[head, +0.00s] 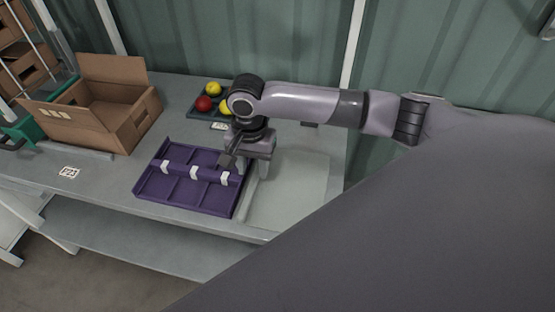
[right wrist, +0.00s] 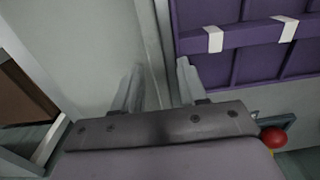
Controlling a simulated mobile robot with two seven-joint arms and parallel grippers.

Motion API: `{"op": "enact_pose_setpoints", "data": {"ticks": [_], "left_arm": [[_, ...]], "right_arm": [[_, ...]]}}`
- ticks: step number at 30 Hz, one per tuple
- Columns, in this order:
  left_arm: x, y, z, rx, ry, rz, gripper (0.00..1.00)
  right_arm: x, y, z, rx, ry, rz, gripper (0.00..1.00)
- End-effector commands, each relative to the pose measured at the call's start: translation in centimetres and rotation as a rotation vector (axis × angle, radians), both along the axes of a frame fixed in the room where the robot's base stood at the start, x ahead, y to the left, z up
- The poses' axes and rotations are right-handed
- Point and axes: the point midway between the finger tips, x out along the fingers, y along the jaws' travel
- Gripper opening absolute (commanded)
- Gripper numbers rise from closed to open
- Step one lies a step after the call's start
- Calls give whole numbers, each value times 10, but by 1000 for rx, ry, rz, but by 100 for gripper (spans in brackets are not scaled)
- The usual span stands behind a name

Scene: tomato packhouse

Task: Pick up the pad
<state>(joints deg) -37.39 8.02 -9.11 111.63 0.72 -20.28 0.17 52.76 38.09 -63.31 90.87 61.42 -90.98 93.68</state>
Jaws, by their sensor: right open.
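A pale, flat rectangular sheet (head: 292,190), which looks like the pad, lies on the table to the right of a purple folded crate. In the right wrist view the pale sheet (right wrist: 78,45) fills the left side, with a narrow raised strip along its edge near the crate. My right gripper (head: 256,174) is over that edge, pointing down, with nothing held. In the right wrist view its two open fingers (right wrist: 158,72) stand either side of the strip; I cannot tell whether they touch it. My left gripper is not in view.
The purple crate (head: 182,192) with white clips lies close beside my gripper, also in the right wrist view (right wrist: 236,60). A dark tray (head: 196,113) holds red and yellow tomatoes behind. An open cardboard box (head: 130,125) stands left on the grey table (head: 95,180).

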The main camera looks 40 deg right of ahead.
Motion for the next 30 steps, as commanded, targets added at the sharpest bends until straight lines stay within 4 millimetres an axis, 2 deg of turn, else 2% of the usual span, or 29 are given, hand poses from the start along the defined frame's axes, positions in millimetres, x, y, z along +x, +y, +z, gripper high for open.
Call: {"op": "enact_pose_setpoints", "data": {"ticks": [1, 3, 11, 15, 16, 26, 30], "left_arm": [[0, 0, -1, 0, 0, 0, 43], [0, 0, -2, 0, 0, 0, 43], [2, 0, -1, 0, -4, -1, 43], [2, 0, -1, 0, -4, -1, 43], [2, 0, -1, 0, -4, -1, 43], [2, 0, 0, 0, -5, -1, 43], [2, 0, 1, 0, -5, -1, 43]], "right_arm": [[-4, -2, -16, -12, 16, -2, 49], [-5, -3, -22, -13, 18, -2, 49], [-5, -2, -24, -10, 15, -1, 49], [-4, -2, -23, -10, 14, 0, 4], [-4, -2, -23, -10, 14, 0, 0], [-4, -2, -21, -9, 12, 0, 0], [-3, -2, -14, -8, 10, -1, 0]]}}
